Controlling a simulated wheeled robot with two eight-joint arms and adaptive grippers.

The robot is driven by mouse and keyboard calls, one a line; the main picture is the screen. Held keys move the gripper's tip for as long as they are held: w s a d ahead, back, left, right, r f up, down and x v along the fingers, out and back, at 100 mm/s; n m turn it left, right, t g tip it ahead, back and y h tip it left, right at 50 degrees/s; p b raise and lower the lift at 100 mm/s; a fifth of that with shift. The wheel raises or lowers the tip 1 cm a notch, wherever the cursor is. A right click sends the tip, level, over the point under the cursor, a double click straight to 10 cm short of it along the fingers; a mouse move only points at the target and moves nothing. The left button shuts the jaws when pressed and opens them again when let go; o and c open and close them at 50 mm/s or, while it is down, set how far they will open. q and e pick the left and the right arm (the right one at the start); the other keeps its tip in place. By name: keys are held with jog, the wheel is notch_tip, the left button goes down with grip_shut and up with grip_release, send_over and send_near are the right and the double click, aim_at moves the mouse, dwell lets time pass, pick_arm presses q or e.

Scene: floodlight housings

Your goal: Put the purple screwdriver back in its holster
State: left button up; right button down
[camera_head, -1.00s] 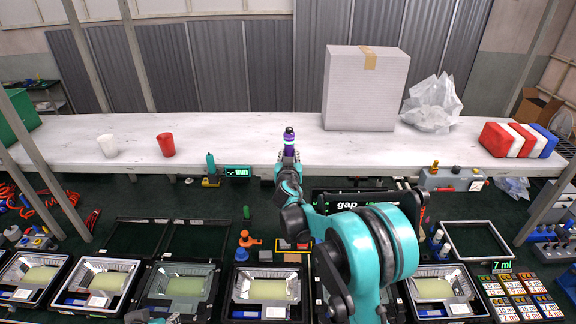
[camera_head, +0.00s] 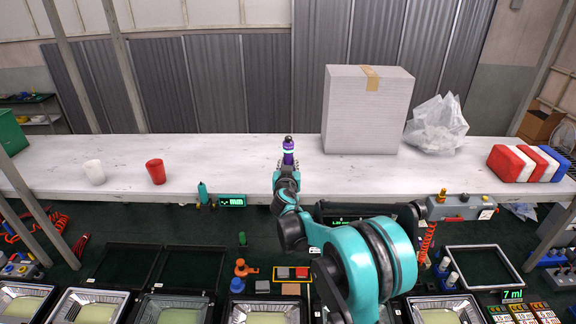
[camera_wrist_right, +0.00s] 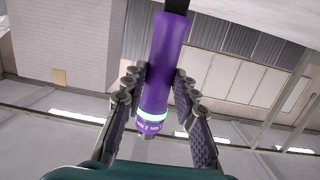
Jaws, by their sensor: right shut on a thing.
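The purple screwdriver (camera_head: 288,151) stands roughly upright in my right gripper (camera_head: 287,166), seen against the white bench top in the head view. In the right wrist view the purple handle (camera_wrist_right: 168,65) lies between the two jaws of the right gripper (camera_wrist_right: 160,88), with a pale green lit band near its lower end and a black part at the top. The right gripper is shut on it. I cannot make out a holster for certain in either view. My left gripper is not in view.
A white bench (camera_head: 230,160) crosses the view, with a large box (camera_head: 367,110), a plastic bag (camera_head: 436,125), a red cup (camera_head: 155,171) and a white cup (camera_head: 94,172). Nearer are a teal tool (camera_head: 203,194), a lit display (camera_head: 232,200), a grey control box (camera_head: 462,207) and several housings.

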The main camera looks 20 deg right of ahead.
jog(key=f+b, duration=0.5)
jog(key=shift+s+f, duration=0.2)
jog(key=shift+f, duration=0.1)
jog(key=shift+b, duration=0.9)
dwell(1.6)
notch_tip(320, 180, down, 7)
jog(key=b, duration=0.6)
jog(key=shift+f, duration=0.2)
dwell(2.1)
jog(key=c, duration=1.1)
grip_release()
jog(key=shift+r, duration=0.1)
jog(key=shift+s, duration=0.1)
